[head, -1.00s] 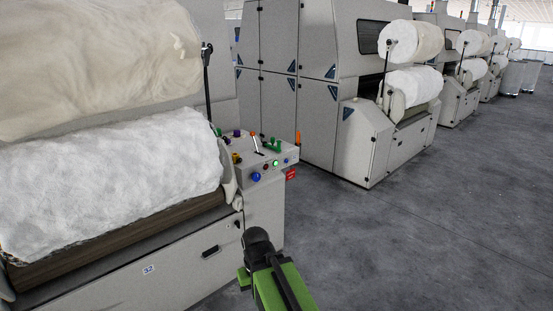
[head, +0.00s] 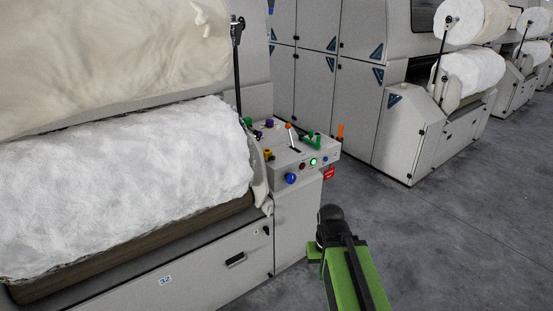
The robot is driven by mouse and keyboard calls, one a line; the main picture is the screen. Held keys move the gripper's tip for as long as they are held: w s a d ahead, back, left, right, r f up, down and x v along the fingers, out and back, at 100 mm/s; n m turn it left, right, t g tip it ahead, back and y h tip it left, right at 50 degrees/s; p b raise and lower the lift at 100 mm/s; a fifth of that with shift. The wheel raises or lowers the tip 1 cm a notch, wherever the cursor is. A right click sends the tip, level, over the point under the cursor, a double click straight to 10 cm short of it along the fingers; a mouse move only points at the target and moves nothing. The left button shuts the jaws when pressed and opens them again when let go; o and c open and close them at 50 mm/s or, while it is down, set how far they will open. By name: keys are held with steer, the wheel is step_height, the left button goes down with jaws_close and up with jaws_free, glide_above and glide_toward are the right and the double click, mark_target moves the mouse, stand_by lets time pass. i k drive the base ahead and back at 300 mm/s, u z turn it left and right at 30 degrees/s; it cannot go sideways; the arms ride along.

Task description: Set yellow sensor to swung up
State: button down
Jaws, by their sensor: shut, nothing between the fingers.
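A small yellow part (head: 267,154), which looks like the yellow sensor, sits at the near left corner of the control panel (head: 305,165) on the end of machine 32. It is too small to tell whether it is swung up or down. My green and black arm (head: 352,275) rises from the bottom edge, to the right of the panel and apart from it. I cannot make out gripper fingers in this view.
The panel also carries an orange-tipped lever (head: 290,127), a green handle (head: 313,139), a blue knob (head: 291,178) and an orange post (head: 340,131). A white fibre roll (head: 120,190) lies left of it. Grey floor (head: 440,240) is free to the right.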

mark_target(267, 153)
steer(key=u, duration=0.5)
steer(key=i, duration=0.85)
steer(key=u, duration=0.75)
